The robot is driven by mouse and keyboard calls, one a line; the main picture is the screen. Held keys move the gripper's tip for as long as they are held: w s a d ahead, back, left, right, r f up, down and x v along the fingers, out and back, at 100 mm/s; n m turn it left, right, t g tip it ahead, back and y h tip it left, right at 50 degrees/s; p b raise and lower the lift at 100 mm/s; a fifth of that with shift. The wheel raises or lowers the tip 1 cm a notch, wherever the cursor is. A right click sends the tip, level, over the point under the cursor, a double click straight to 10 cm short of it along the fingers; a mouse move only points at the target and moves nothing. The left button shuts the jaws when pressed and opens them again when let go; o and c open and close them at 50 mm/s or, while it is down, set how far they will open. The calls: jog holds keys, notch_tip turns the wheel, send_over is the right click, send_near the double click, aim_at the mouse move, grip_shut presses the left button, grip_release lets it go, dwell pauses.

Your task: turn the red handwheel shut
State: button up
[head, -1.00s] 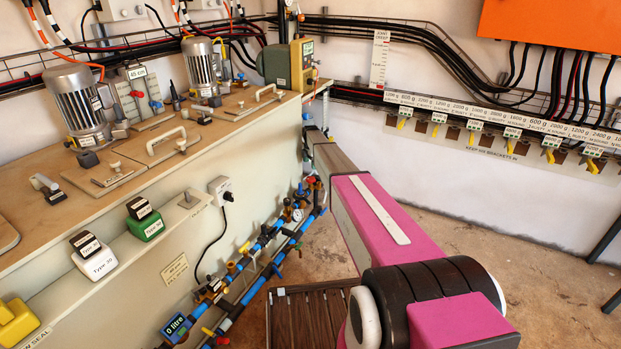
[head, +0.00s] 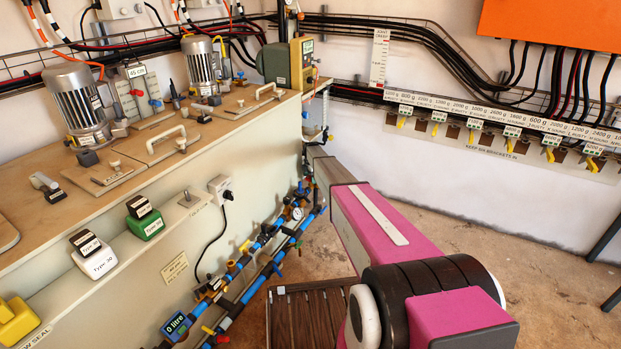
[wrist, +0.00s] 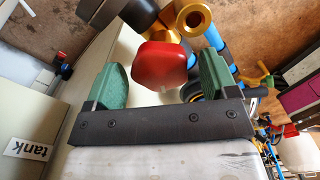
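The red handwheel (wrist: 160,64) shows in the wrist view as a rounded red knob in front of a gold and black fitting. My gripper (wrist: 163,72) is open, with one green finger on each side of the red knob. The left finger is very near its edge, and a small gap shows on the right; I cannot tell whether either touches. In the head view my arm reaches toward the far end of the tank bench, and my gripper is hidden there. I cannot make out the handwheel for sure in that view.
Blue pipework (head: 250,265) with valves and a gauge runs along the bench front (head: 120,240). A gold pipe end (wrist: 193,19) lies close to my right finger. A slatted wooden platform (head: 305,315) is on the floor. The floor right of my arm is clear.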

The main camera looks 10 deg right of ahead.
jog(key=c, duration=0.7)
jog(key=shift+c, duration=0.2)
